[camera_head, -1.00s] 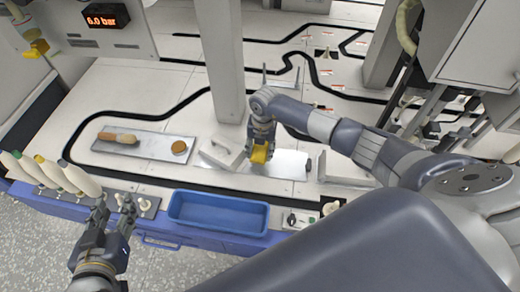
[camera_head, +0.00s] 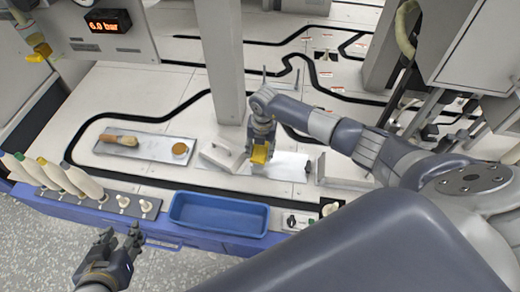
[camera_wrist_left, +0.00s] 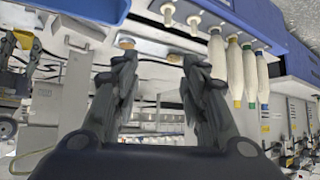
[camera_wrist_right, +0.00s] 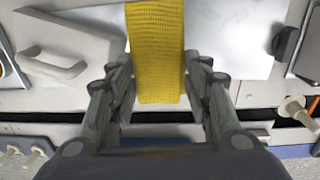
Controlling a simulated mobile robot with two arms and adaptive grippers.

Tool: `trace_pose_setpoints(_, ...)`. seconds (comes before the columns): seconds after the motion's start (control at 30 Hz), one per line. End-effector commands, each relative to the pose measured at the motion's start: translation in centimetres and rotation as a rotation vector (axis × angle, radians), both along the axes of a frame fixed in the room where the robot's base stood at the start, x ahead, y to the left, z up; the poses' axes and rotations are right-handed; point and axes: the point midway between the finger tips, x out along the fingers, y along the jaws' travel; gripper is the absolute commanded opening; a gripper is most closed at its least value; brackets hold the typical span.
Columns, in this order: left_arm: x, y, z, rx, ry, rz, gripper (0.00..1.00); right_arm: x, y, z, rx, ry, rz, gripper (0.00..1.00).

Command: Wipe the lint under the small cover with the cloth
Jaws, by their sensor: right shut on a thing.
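My right gripper (camera_wrist_right: 158,90) is shut on the yellow cloth (camera_wrist_right: 157,45), which hangs over a bright metal plate (camera_wrist_right: 225,40). The cloth (camera_head: 260,154) and plate (camera_head: 290,162) also show in the head view; I cannot tell whether they touch. The small cover, a pale block with a handle (camera_wrist_right: 65,60), lies left of the cloth in the right wrist view and shows in the head view (camera_head: 222,155). I cannot make out any lint. My left gripper (camera_head: 120,240) is open and empty in front of the bench; its spread fingers show in the left wrist view (camera_wrist_left: 162,65).
A blue tray (camera_head: 218,228) sits at the bench's front edge. A metal plate (camera_head: 150,150) with a brush (camera_head: 118,139) and a round tan piece (camera_head: 180,149) lies further left. Thread bobbins (camera_head: 60,178) stand at the left. A grey post (camera_head: 222,70) rises behind the cover.

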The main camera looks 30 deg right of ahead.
Motion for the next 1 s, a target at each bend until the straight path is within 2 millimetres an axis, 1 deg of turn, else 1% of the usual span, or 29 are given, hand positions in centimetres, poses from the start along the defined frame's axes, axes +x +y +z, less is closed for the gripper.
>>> trace_pose_setpoints(0.6,-5.2,1.8,-2.9,0.058,0.267,0.02,0.4,0.0,0.0,1.3,0.0,0.0,0.0,0.07)
trace_pose_setpoints(1.0,-8.9,2.9,-3.7,0.092,0.433,0.034,0.4,0.0,0.0,2.2,-0.001,0.001,0.0,0.07)
